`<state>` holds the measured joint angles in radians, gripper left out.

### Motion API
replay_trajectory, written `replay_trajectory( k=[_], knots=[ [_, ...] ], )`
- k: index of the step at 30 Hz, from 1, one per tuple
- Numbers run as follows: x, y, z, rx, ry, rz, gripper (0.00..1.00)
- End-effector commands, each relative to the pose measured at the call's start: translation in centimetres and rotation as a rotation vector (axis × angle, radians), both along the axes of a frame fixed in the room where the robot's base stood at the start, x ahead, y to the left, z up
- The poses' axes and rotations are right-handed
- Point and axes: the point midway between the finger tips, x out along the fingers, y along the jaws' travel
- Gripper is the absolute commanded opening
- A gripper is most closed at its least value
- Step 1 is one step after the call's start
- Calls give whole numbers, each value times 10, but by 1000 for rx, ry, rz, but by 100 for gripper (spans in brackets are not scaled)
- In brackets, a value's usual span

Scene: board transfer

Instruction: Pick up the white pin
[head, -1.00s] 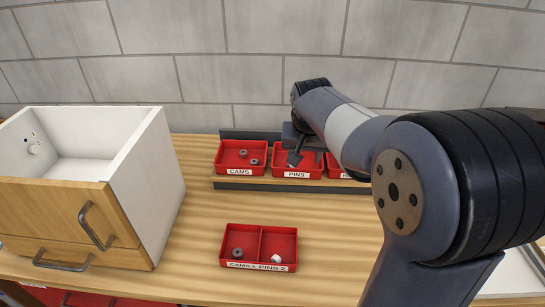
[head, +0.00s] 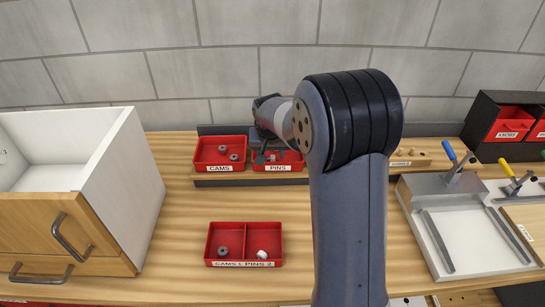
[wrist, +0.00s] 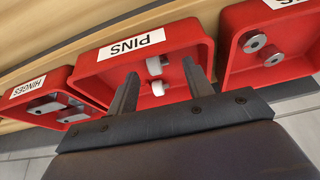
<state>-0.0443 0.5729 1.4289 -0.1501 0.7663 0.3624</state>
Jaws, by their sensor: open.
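Two white pins with grey metal parts lie in the red PINS bin (wrist: 88,62): one white pin (wrist: 154,65) and another pin (wrist: 158,88) close to it in the wrist view. My gripper (wrist: 160,69) is open over this bin, one finger on each side of the pins, holding nothing. I cannot tell how far the fingertips are above the pins. In the head view the PINS bin (head: 292,167) is partly hidden by my arm and gripper. Another white pin (head: 262,254) lies in the right compartment of the front red tray (head: 234,224).
The CAMS bin (head: 212,163) and the HINGES bin (wrist: 22,90) flank the PINS bin. A dark rail (head: 215,183) runs before the bins. A white cabinet (head: 128,165) stands left, a clamp fixture (head: 440,205) right. The table between bins and front tray is clear.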

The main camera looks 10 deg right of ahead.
Motion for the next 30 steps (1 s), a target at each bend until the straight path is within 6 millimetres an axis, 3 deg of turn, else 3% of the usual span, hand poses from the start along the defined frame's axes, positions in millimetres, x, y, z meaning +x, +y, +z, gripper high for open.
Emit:
replay_trajectory(
  k=[4, 13, 30],
  knots=[
    [5, -2, -14, -1, 1, 0, 49],
    [7, -2, -17, 0, -1, -1, 48],
    [6, -2, -17, 0, 0, -1, 2]
  ],
)
